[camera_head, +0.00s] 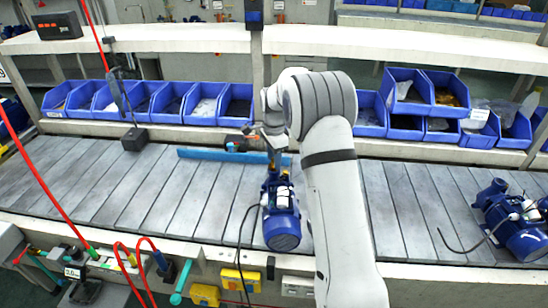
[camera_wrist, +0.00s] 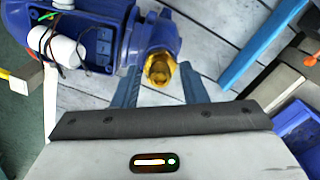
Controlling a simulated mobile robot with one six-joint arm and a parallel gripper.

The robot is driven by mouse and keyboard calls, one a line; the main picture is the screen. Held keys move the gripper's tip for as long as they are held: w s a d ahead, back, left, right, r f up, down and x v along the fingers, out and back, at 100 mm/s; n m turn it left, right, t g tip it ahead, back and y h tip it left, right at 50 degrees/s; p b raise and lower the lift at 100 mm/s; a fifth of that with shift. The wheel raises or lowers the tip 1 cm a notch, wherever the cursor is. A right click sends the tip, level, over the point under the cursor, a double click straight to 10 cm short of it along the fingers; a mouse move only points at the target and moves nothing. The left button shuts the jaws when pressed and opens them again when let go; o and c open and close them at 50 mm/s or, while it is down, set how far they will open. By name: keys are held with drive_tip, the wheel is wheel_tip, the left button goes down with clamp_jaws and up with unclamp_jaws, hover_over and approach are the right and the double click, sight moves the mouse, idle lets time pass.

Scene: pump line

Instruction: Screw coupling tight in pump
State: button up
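A blue pump (camera_head: 281,222) lies on the grey slatted line, below my arm in the head view. In the wrist view its blue body (camera_wrist: 95,45) fills the upper left. A brass-coloured coupling (camera_wrist: 160,68) sits at the pump's blue port, its open end facing my gripper. My gripper (camera_wrist: 160,72) has its two blue-grey fingers spread, one on each side of the coupling. Narrow gaps seem to show between fingers and coupling, so it looks open. In the head view my gripper (camera_head: 273,155) is at the pump's far end, and the coupling cannot be made out there.
A second blue pump (camera_head: 520,228) lies at the right with a black cable. A light-blue bar (camera_head: 215,156) lies along the back of the line. Blue bins (camera_head: 200,105) with parts stand on the shelf behind. The slats left of the pump are clear.

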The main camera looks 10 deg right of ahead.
drive_tip(key=n, duration=0.2)
drive_tip(key=shift+n, duration=0.4)
clamp_jaws()
idle(0.3)
drive_tip(key=shift+m, duration=0.3)
drive_tip(key=m, duration=0.3)
drive_tip(key=shift+m, duration=1.7)
